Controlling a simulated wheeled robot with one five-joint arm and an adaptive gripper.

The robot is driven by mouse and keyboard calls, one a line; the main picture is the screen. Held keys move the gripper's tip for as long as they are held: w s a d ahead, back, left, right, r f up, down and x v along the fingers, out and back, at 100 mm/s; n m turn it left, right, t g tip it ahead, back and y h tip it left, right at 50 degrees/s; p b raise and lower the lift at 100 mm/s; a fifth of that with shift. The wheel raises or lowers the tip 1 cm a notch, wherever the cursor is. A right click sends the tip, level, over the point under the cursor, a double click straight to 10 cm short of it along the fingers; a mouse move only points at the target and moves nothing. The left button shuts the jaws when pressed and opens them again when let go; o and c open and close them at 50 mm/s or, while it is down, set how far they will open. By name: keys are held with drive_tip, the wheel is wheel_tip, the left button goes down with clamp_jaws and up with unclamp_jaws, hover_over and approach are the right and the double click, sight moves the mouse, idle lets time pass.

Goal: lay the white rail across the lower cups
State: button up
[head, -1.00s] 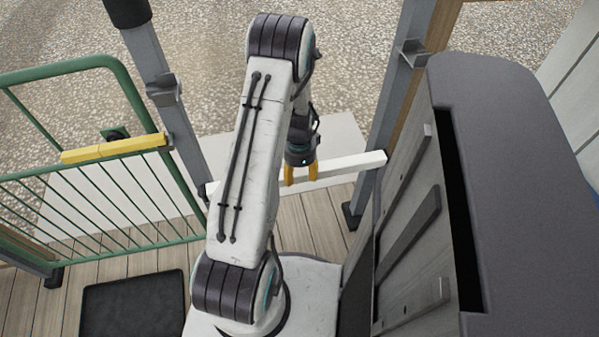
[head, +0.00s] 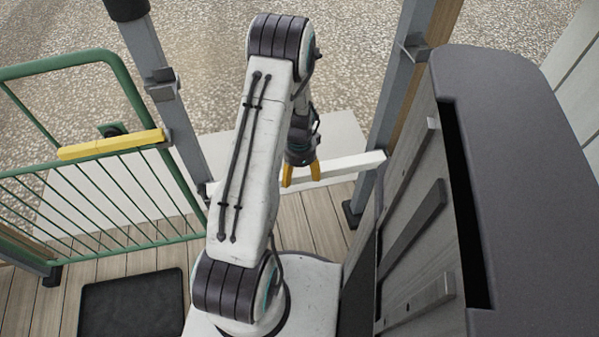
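The white rail (head: 345,166) runs between the two grey posts, its right end in front of the right post (head: 384,125) and its left part hidden behind my arm. My gripper (head: 301,175) is at the middle of the rail, with its two yellow fingers spread apart and white rail showing between them. Whether the fingers touch the rail cannot be told. A lower cup (head: 205,190) shows partly at the left post; the right one is not clearly seen. An upper cup (head: 164,86) is on the left post and another (head: 413,48) on the right.
A green gate (head: 100,175) with a yellow bar (head: 110,145) stands at left. A dark mat (head: 132,305) lies on the plank floor. A grey-topped cabinet (head: 520,150) stands close on the right. Gravel lies beyond the posts.

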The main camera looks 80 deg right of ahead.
drive_tip(key=shift+o, duration=0.8)
wheel_tip(320, 180, up, 12)
idle(0.8)
